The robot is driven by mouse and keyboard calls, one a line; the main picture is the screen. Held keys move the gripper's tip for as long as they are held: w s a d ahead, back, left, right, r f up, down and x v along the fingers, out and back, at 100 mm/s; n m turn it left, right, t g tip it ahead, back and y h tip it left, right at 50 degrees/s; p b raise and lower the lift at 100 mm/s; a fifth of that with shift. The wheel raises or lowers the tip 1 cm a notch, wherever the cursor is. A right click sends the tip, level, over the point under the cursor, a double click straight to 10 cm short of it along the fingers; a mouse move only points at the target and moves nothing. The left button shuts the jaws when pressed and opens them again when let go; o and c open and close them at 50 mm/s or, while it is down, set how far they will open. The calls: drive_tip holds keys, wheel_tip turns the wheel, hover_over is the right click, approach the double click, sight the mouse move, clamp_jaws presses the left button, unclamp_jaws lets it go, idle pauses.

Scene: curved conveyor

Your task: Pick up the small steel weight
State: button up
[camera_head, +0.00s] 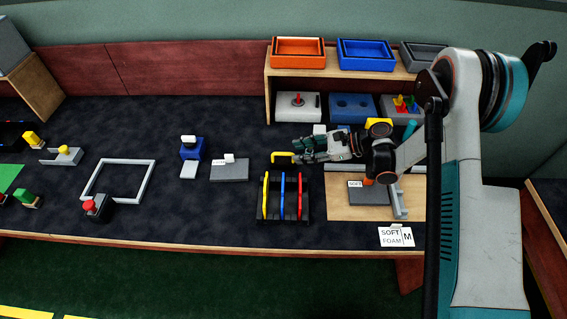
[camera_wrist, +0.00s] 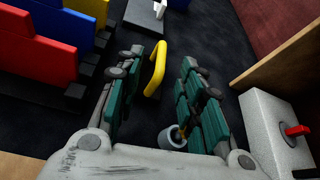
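My gripper (camera_head: 300,157) reaches left from the arm, above the dark table top. In the wrist view its two green-padded fingers (camera_wrist: 162,80) stand apart with a clear gap. A small grey cylinder (camera_wrist: 172,140) with a brownish-yellow middle shows low between the fingers, partly covered by the right finger; it may be the steel weight, but I cannot tell for certain. A yellow bent bar (camera_wrist: 155,70) shows between the fingers, farther out; it also shows at the fingertips in the head view (camera_head: 281,159). I see no finger closed on either.
A black rack (camera_head: 285,218) with yellow, blue and red panels stands in front of my gripper. A shelf (camera_head: 268,100) with bins stands behind. A light box with a red knob (camera_wrist: 285,135) is close on the wrist view's right.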

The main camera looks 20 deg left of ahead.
sight(288, 154)
drive_tip(key=b+x, duration=0.1)
drive_tip(key=x, duration=0.4)
drive_tip(key=shift+a+f, duration=0.1)
drive_tip(key=shift+a, duration=0.25)
drive_tip(key=shift+c, duration=0.5)
clamp_jaws()
